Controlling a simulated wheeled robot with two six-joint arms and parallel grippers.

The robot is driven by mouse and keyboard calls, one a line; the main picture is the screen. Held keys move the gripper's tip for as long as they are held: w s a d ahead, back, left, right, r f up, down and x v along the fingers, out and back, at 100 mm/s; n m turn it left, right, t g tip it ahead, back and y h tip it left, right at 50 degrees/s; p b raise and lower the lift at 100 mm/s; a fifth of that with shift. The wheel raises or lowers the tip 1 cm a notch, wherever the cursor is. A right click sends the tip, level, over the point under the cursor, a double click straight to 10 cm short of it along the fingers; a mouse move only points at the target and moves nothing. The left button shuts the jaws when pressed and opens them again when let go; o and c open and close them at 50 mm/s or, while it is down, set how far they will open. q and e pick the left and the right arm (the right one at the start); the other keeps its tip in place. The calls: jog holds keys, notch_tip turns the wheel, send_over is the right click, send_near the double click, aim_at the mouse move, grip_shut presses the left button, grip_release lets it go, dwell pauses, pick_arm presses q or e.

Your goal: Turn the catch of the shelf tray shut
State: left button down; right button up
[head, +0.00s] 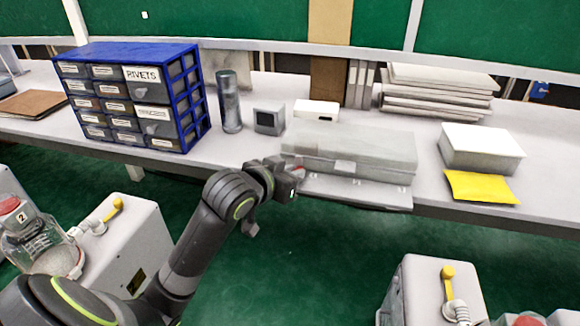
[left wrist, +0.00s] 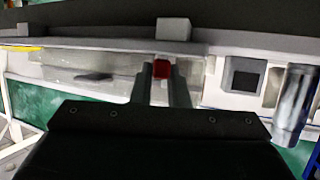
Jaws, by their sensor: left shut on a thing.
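The shelf tray (head: 350,150) is a long grey box with a pale lid on the bench, right of centre in the head view. Its lower front lip (head: 360,192) shows along the bench edge. My left gripper (head: 294,180) is at the tray's front left corner. The catch (left wrist: 162,69) is a small red piece between my left fingertips in the left wrist view, and my fingers are shut on it. A sliver of red also shows by the gripper in the head view. The gripper hides most of the catch there, so its angle cannot be told. My right gripper is not in view.
A blue drawer cabinet (head: 135,98), a dark cylinder (head: 229,100) and a small dark box (head: 269,121) stand left of the tray. A white box (head: 481,148) and a yellow packet (head: 481,187) lie right. Pump canisters (head: 128,245) stand in front, below the bench.

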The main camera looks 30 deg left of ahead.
pick_arm(q)
jog(key=shift+d+n+g+y, duration=0.15)
jog(key=shift+n+y, duration=0.75)
jog(key=shift+y, duration=0.2)
jog(key=shift+d+n+g+y, duration=0.15)
jog(key=shift+n+y, duration=0.75)
jog(key=shift+y, duration=0.2)
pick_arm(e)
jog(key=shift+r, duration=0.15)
pick_arm(q)
jog(key=shift+f+n, duration=0.1)
jog(key=shift+n, duration=0.2)
jog(key=c, duration=1.7)
grip_release()
